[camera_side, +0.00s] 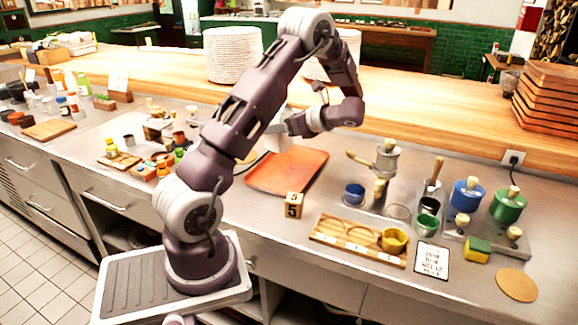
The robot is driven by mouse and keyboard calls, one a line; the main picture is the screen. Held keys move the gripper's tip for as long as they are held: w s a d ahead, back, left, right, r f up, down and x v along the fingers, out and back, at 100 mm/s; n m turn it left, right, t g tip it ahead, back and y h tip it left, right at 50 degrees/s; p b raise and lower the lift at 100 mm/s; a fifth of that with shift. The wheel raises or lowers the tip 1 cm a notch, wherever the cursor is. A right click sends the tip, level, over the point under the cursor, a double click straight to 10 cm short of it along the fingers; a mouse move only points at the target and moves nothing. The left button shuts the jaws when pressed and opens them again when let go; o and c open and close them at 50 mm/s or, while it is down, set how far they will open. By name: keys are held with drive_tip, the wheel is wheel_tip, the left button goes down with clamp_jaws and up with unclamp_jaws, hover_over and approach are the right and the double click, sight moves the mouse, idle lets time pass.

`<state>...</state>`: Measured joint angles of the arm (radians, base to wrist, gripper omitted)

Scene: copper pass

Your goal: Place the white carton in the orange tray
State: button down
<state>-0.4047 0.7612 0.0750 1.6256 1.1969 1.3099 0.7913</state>
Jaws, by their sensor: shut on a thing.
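The orange tray (290,172) lies flat on the steel counter, to the right of my arm's lower part. The carton is partly hidden behind my upper arm. I see no carton in the tray, whose visible surface is bare.
A numbered wooden block (293,205) stands just in front of the tray. To the right are a metal pot (387,158), a blue cup (354,194) and a wooden board (345,238) with a yellow ring. Stacked plates (232,55) stand on the raised wooden ledge behind.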

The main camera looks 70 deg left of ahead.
drive_tip(key=w+a+r+m+t+y, duration=0.1)
drive_tip(key=w+m+t, duration=0.1)
drive_tip(key=w, duration=0.1)
hover_over(289, 169)
wheel_tip(289, 169, down, 10)
drive_tip(key=shift+r, duration=0.2)
drive_tip(key=shift+c, duration=2.4)
unclamp_jaws()
drive_tip(key=shift+f, duration=0.1)
drive_tip(key=v, duration=1.1)
drive_tip(key=s+d+r+n+t+h, duration=0.3)
drive_tip(key=s+d, duration=0.3)
drive_tip(key=d, duration=0.4)
drive_tip(key=s+d+r+n+t+h, duration=0.4)
drive_tip(key=s+d+r+n+h, duration=0.1)
drive_tip(key=d, duration=0.6)
drive_tip(key=s+d+r+n+t+h, duration=0.3)
drive_tip(key=s+d, duration=0.4)
drive_tip(key=d, duration=0.3)
wheel_tip(289, 169, up, 3)
drive_tip(key=n+h, duration=0.1)
drive_tip(key=n, duration=0.1)
drive_tip(key=shift+s+d+n+t, duration=0.15)
drive_tip(key=shift+s+n+t, duration=0.15)
drive_tip(key=shift+n, duration=0.1)
